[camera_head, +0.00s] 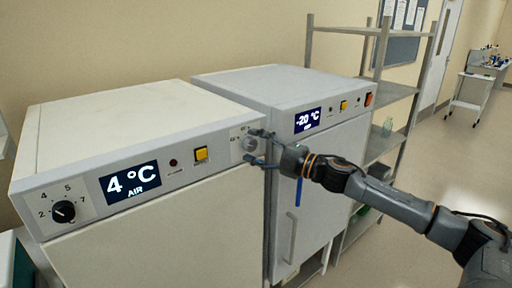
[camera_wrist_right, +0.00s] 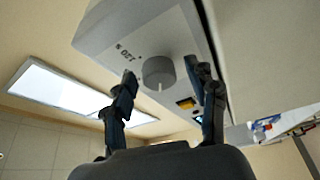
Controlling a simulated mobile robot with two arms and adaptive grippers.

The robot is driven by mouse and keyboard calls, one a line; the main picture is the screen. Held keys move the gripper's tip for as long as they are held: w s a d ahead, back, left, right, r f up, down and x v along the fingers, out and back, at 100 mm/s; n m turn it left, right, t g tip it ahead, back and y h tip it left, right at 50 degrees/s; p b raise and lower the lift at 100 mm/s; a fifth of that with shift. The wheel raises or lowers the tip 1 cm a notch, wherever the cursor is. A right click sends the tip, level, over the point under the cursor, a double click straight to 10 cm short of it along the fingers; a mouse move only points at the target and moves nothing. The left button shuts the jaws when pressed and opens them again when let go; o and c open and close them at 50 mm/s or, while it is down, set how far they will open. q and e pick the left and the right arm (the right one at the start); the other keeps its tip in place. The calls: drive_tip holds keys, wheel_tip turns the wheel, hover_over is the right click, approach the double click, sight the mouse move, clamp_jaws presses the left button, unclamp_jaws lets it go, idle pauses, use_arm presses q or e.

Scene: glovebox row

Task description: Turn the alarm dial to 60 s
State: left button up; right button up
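The alarm dial (camera_head: 249,143) is a small round grey knob at the right end of the front panel of the left cabinet (camera_head: 120,106). In the right wrist view the dial (camera_wrist_right: 158,75) has a light pointer line on its lower side, and a "120 s" mark (camera_wrist_right: 127,53) shows rotated beside it. My right gripper (camera_head: 257,147) is open, with one finger on each side of the dial. In the wrist view gaps show between the dial and both fingers, so it does not look gripped. Other scale marks are partly hidden or too small to read. My left gripper is not in view.
The left panel also has a black dial (camera_head: 64,211), a "4 °C AIR" display (camera_head: 130,182), a red lamp (camera_head: 173,162) and a yellow switch (camera_head: 201,154). A "-20 °C" cabinet (camera_head: 280,88) stands close on the right, beside a metal shelf (camera_head: 393,88).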

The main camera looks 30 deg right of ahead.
drive_tip(key=shift+v, duration=0.9)
drive_tip(key=r+v, duration=0.1)
drive_tip(key=v, duration=0.9)
drive_tip(key=shift+f, duration=0.55)
drive_tip(key=shift+s, duration=0.1)
